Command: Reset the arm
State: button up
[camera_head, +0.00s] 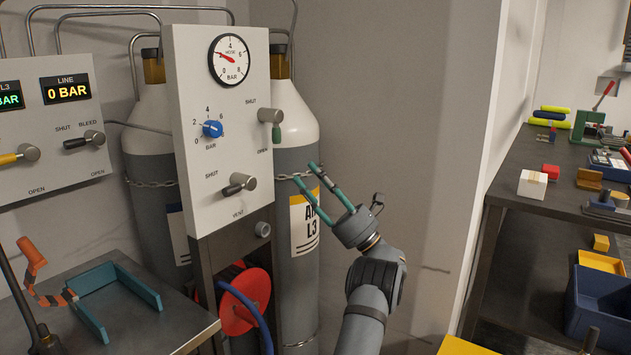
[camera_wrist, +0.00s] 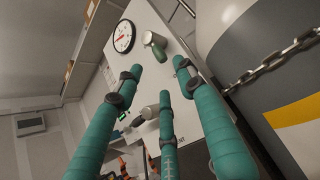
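My arm reaches up from the bottom of the head view, in front of the gas cylinders. My gripper (camera_head: 305,173) has teal fingers, which are spread apart and empty. They point up and left toward the white gauge panel (camera_head: 215,130), just right of its edge. In the wrist view, my gripper (camera_wrist: 160,80) shows three teal fingers with a gap between them. The panel (camera_wrist: 180,85) lies beyond the fingertips, apart from them as far as I can tell. The green-tipped shut/open handle (camera_wrist: 155,46) is just past the fingertips.
A chained cylinder (camera_head: 298,240) stands close beside my fingers. The panel carries a pressure gauge (camera_head: 230,60), a blue knob (camera_head: 212,129) and a vent handle (camera_head: 238,185). A red hose reel (camera_head: 245,300) is below. A dark bench (camera_head: 520,185) with small items stands right. Bare wall (camera_head: 400,120) lies between.

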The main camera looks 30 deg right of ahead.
jog(key=shift+s+d+f, duration=0.2)
jog(key=shift+s+f, duration=0.15)
jog(key=shift+f, duration=0.1)
jog(key=x, duration=1.2)
jog(key=shift+m, duration=0.3)
